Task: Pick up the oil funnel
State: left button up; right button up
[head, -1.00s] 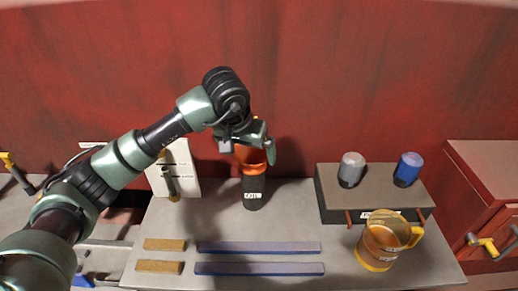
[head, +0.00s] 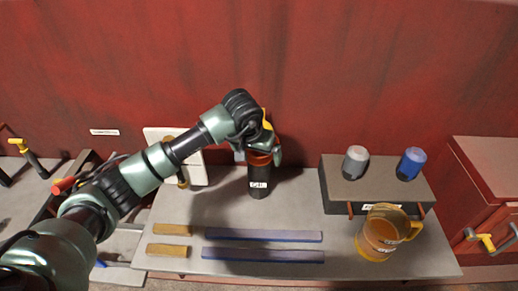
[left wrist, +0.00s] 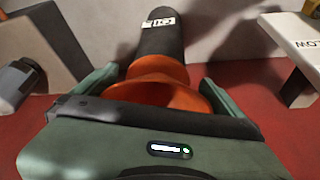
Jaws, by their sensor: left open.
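The orange oil funnel (head: 260,159) sits in the top of a dark labelled cylinder (head: 258,181), which stands on the grey bench near the red wall. My left gripper (head: 259,153) is at the funnel and partly hides it in the head view. In the left wrist view the orange funnel (left wrist: 168,82) lies between the two green fingers of my left gripper (left wrist: 163,78), with the dark cylinder (left wrist: 163,36) beyond it. The fingers are apart; I cannot tell whether either touches the funnel. My right gripper is not in view.
An amber jug (head: 380,234) stands at the bench's right, before a dark block (head: 335,185) bearing a grey (head: 355,162) and a blue cylinder (head: 410,163). Blue bars (head: 262,236) and tan blocks (head: 172,230) lie in front. A white panel (head: 195,160) stands left of the funnel.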

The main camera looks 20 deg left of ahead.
pick_arm(q)
jog(key=c, duration=1.1)
jog(key=shift+o, duration=0.2)
jog(key=shift+r, duration=0.1)
notch_tip(320, 180, up, 20)
jog(key=b, duration=0.5)
jog(key=s+f, duration=1.6)
jog(key=shift+d, duration=0.2)
jog(key=shift+d+f, duration=0.1)
jog(key=shift+f, duration=0.05)
